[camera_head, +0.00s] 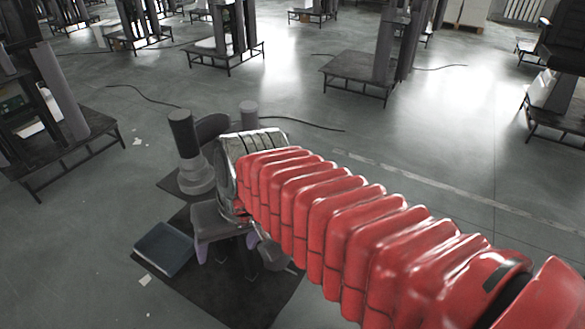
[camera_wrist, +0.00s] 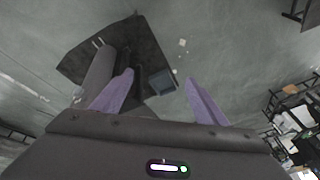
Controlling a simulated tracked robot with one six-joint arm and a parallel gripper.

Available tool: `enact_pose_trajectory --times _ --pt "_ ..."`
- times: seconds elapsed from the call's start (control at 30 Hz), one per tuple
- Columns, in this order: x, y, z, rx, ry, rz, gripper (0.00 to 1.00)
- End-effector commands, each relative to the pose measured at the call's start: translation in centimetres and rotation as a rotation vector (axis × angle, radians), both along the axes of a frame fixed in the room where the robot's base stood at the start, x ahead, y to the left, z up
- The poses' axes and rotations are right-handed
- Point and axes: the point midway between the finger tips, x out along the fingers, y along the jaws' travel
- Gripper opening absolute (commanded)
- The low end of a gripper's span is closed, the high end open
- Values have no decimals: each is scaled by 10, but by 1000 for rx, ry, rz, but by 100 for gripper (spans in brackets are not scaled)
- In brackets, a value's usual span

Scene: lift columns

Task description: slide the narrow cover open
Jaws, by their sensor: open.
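My gripper (camera_head: 226,256) is at the end of my red-sleeved arm, above the dark mat near the centre of the head view. In the wrist view its two purple fingers stand wide apart with nothing between them (camera_wrist: 159,78). A low, flat blue-grey box (camera_head: 165,247) lies to the left of my gripper, apart from it. The box also shows in the wrist view (camera_wrist: 162,82), farther off between the fingers. I cannot make out a distinct narrow cover; parts of the scene are hidden behind my gripper and arm.
A dark column with a light base (camera_head: 195,165) stands behind my gripper. A shorter grey cylinder (camera_head: 249,115) stands behind my arm. A dark mat (camera_head: 250,305) lies below. Lift columns on low platforms (camera_head: 360,75) stand farther back, with open grey floor between them. Cables lie on the floor.

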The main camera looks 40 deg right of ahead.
Motion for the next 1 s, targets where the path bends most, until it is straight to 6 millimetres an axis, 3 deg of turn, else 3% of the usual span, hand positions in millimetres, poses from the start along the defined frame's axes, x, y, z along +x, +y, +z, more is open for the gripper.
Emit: enact_pose_trajectory --times 0.3,0.67,1.0 --pt "28 -13 -22 274 189 -284 89" --pt "70 -43 -42 617 348 -600 89" --pt "112 -98 -60 970 439 -885 89"
